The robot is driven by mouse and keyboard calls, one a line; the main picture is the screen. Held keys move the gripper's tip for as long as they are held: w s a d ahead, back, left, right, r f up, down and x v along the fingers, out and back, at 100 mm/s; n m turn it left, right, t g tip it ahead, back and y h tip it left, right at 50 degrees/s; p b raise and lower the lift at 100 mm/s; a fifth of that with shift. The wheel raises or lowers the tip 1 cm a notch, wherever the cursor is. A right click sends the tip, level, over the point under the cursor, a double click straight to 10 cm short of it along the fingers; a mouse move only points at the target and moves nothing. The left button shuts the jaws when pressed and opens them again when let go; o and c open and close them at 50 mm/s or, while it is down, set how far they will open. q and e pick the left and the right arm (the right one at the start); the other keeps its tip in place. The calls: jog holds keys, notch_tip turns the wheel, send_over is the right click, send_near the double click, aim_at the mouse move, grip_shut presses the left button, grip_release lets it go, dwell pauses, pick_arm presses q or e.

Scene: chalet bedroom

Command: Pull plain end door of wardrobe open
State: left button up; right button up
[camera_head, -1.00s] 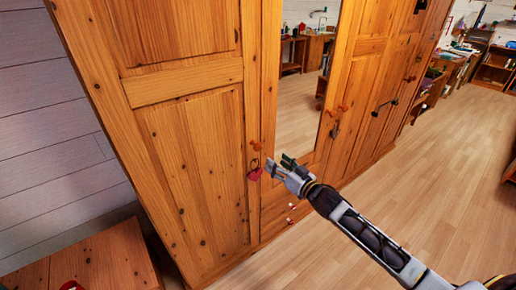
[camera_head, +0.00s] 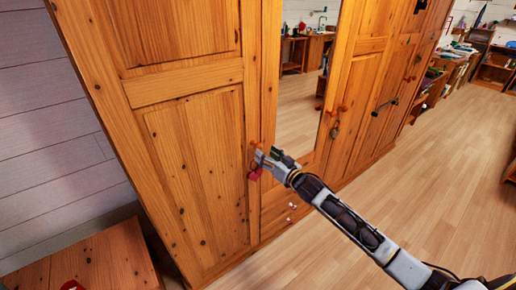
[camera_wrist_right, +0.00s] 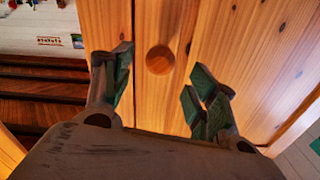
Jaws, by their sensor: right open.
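The plain end door (camera_head: 195,160) of the wooden wardrobe stands closed at the left in the head view, beside the mirror door (camera_head: 300,85). A red tag (camera_head: 254,175) hangs by the end door's knob. My right gripper (camera_head: 267,157) is open at that knob, partly covering it. In the right wrist view the round wooden knob (camera_wrist_right: 160,60) lies ahead, between the open green-padded fingers of my right gripper (camera_wrist_right: 160,85) and apart from both. My left gripper is not in view.
A low wooden chest (camera_head: 95,265) stands at the lower left beside the wardrobe. Other knobs with hanging things (camera_head: 335,128) are on the doors farther right. The plank floor (camera_head: 440,180) in front is clear.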

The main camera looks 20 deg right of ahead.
aim_at(258, 147)
jog(key=shift+x, duration=3.15)
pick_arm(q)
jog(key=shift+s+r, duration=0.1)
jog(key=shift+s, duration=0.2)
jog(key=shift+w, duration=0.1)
